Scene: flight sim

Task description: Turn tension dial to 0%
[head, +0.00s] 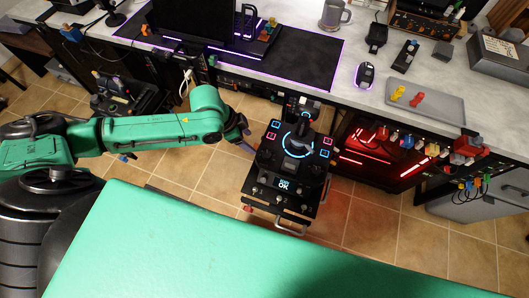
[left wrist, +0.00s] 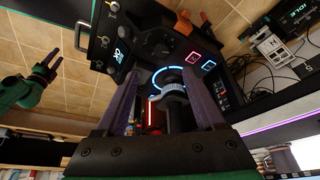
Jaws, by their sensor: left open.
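A black joystick unit (head: 287,165) stands on a low stand in front of the desk. Its top has a blue lit ring, a stick (head: 299,142), pink and blue lit buttons and a small "OK" display (head: 284,184). Small knobs (left wrist: 103,40) sit around that display; I cannot read which is the tension dial or its setting. My left gripper (head: 243,128) is at the unit's left side. In the left wrist view its open fingers (left wrist: 163,70) frame the stick and ring, apparently empty. My right gripper (left wrist: 47,70) shows there at the left, jaws apart, clear of the unit.
The desk (head: 370,95) runs behind, with a mouse (head: 364,75), a grey tray (head: 425,100) and a mug (head: 335,14). Another control unit (head: 117,95) stands at the left. A green surface (head: 200,250) fills the front. Tiled floor lies open right of the unit.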

